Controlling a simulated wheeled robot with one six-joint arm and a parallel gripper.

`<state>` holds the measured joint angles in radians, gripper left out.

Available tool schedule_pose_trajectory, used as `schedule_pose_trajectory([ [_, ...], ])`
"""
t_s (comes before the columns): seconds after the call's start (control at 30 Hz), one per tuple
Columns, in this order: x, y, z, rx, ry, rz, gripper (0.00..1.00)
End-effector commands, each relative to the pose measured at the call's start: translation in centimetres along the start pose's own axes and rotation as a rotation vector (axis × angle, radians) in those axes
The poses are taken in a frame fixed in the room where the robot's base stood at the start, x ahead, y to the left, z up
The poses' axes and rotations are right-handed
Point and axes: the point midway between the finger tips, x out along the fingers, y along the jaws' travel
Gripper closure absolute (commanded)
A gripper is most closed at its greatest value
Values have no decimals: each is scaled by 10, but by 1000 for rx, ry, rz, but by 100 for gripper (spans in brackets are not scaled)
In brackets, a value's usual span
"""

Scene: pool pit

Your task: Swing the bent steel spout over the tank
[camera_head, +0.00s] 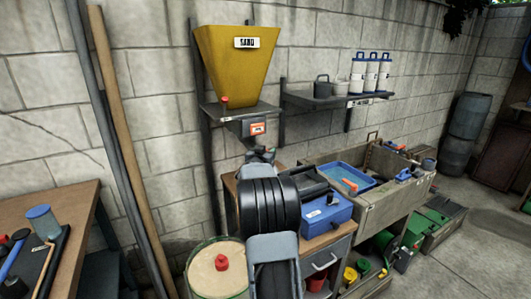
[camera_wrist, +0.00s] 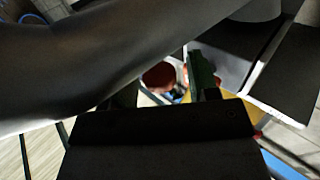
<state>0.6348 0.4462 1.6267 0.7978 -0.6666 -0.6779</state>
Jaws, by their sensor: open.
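The concrete tank (camera_head: 352,213) stands on the right along the wall, with a blue tray and other items in and on it. A small bent metal piece (camera_head: 372,137) rises at its back edge; it may be the steel spout, but it is too small to be sure. My gripper (camera_head: 260,154) is in front of the wall below the yellow hopper, left of the tank and apart from it. My arm hides part of the area there. In the wrist view my gripper (camera_wrist: 165,88) is open, its fingers dark, with nothing clearly held between them.
The yellow sand hopper (camera_head: 235,65) sits on a bracket just above my gripper. A blue box (camera_head: 326,213) stands on a cabinet between my arm and the tank. A drum with a red knob (camera_head: 222,262) is at the lower left of my arm.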

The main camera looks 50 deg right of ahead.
Motion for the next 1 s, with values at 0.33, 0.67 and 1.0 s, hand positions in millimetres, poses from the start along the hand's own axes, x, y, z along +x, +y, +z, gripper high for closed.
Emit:
schedule_pose_trajectory([
  [0.33,2,0,0,0,0,-1,46],
  [0.67,2,0,0,0,0,-1,77],
  [1.0,2,0,0,0,0,-1,100],
])
